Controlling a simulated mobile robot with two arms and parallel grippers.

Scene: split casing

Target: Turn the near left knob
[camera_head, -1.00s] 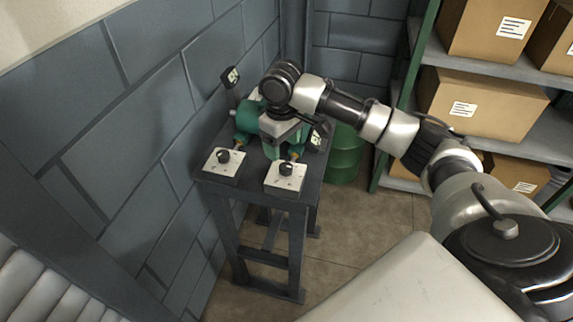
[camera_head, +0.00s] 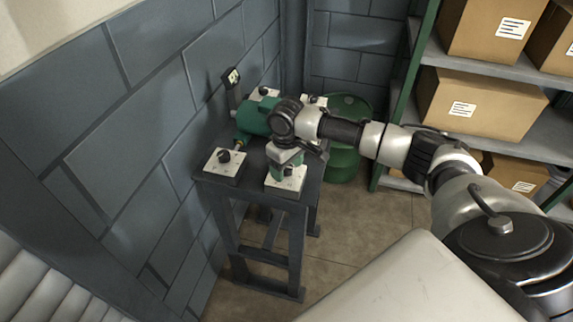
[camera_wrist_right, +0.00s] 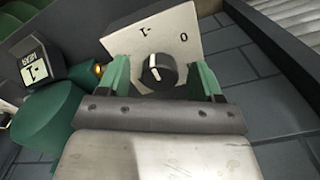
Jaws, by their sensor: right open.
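The near left knob (camera_head: 224,156), black on a white plate, stands on the dark table's near left corner, with no gripper around it in the head view. My right gripper (camera_head: 287,171) points down in front of the near right white plate (camera_head: 284,185) and partly hides its knob. In the right wrist view the green fingers (camera_wrist_right: 161,82) are open and empty, and a black knob (camera_wrist_right: 157,72) shows between them. I cannot tell for certain which knob this is, or how far from the fingertips. My left gripper is out of view.
A green motor (camera_head: 258,117) lies on the table (camera_head: 258,163), with a display (camera_head: 231,77) on a post behind it. A wall (camera_head: 150,110) is close on the left. A green drum (camera_head: 342,165) and a shelf with boxes (camera_head: 480,100) stand to the right.

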